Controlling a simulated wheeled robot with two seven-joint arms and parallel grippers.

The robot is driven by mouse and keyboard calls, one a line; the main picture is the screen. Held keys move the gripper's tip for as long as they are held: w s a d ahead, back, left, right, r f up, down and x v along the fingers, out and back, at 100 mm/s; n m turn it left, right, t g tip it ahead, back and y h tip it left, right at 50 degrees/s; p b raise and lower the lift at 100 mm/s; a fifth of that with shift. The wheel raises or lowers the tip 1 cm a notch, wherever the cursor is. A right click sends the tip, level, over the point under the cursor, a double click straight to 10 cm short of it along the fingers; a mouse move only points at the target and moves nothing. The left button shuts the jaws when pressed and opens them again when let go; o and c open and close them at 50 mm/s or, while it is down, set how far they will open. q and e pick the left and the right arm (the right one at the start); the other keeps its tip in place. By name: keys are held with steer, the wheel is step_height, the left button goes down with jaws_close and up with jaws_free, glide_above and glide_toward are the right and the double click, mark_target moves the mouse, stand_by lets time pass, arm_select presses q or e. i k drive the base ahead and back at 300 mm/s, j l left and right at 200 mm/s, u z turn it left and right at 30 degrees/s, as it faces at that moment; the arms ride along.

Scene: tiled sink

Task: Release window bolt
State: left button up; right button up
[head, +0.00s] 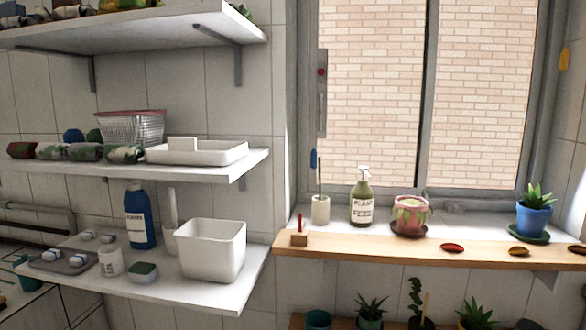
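The window (428,100) stands at the right, with a grey frame and a dark upright bar between two panes. A brick wall shows behind the glass. On the left side of its frame is a tall narrow grey fitting (322,95) with a red spot near its top; it looks like the window bolt or latch, but I cannot tell whether it is engaged. A small blue tab (313,158) sits lower on the same side. Neither of my grippers is in view.
A wooden ledge (380,247) below the window holds a small wooden block with a red peg (299,235). On the sill stand a white cup (320,210), a pump bottle (361,200), a pink pot (410,215) and a blue plant pot (534,220). White shelves (255,165) fill the left.

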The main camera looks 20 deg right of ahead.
mark_target(320, 71)
steer(key=z, duration=1.45)
steer(key=i+l, duration=0.2)
steer(key=i, duration=0.15)
steer(key=i+l, duration=0.2)
steer(key=i, duration=0.2)
steer(key=i+l, duration=0.15)
steer(key=i, duration=0.2)
steer(key=l+z, duration=0.05)
